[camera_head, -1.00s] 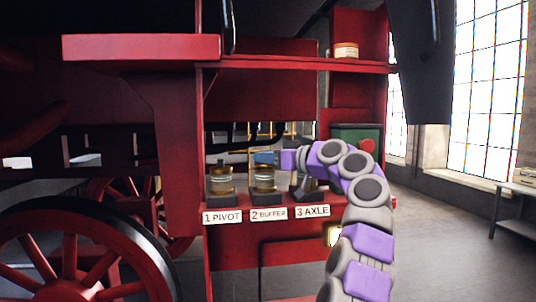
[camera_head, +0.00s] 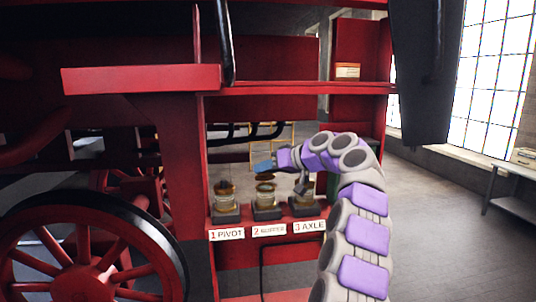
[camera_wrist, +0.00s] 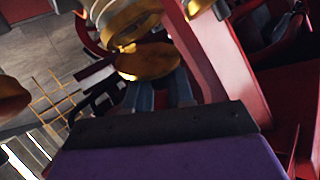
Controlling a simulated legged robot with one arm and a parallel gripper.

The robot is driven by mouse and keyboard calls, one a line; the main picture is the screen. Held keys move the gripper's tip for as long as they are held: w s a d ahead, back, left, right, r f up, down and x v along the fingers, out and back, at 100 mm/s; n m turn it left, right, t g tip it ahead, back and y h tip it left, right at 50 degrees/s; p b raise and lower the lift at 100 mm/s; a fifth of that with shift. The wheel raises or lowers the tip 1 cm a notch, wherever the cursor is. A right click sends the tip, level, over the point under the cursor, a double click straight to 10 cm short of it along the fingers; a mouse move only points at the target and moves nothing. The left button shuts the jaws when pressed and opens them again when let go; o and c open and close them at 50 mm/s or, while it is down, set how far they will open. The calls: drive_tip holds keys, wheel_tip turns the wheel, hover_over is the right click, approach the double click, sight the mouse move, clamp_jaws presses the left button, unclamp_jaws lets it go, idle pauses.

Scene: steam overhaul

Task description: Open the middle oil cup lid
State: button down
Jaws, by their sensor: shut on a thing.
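The middle oil cup (camera_head: 265,193), a glass cup with brass rim, stands above the label "2 BUFFER" (camera_head: 269,230). Its brass lid (camera_head: 265,177) shows as a dark disc raised above the cup, apart from the rim at the front. In the wrist view the lid (camera_wrist: 148,62) is a gold disc tilted away from the cup's round mouth (camera_wrist: 128,24). My gripper (camera_head: 264,165), with blue fingertips, is just above the cup. In the wrist view my gripper (camera_wrist: 160,88) is shut on the lid, its fingers partly hidden behind it.
The left cup (camera_head: 224,197) over "1 PIVOT" and the right cup (camera_head: 308,199) over "3 AXLE" stand close on either side; my arm passes near the right one. A red shelf (camera_head: 300,90) runs above. A tin (camera_head: 347,70) sits on it.

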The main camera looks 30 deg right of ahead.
drive_tip(key=shift+w+d+r+m+g+p, duration=0.1)
drive_tip(key=shift+w+r+m+g+p, duration=0.25)
drive_tip(key=shift+p, duration=1.5)
drive_tip(key=shift+w+r+m+g+p, duration=0.1)
drive_tip(key=shift+w+m+g+p, duration=0.3)
drive_tip(key=shift+p, duration=1.4)
drive_tip(key=g+p, duration=0.1)
drive_tip(key=p, duration=0.3)
drive_tip(key=shift+f, duration=0.2)
drive_tip(key=shift+w+f+m+g+p, duration=0.15)
drive_tip(key=shift+f+m+g+p, duration=0.15)
drive_tip(key=shift+p, duration=0.3)
drive_tip(key=shift+r, duration=0.1)
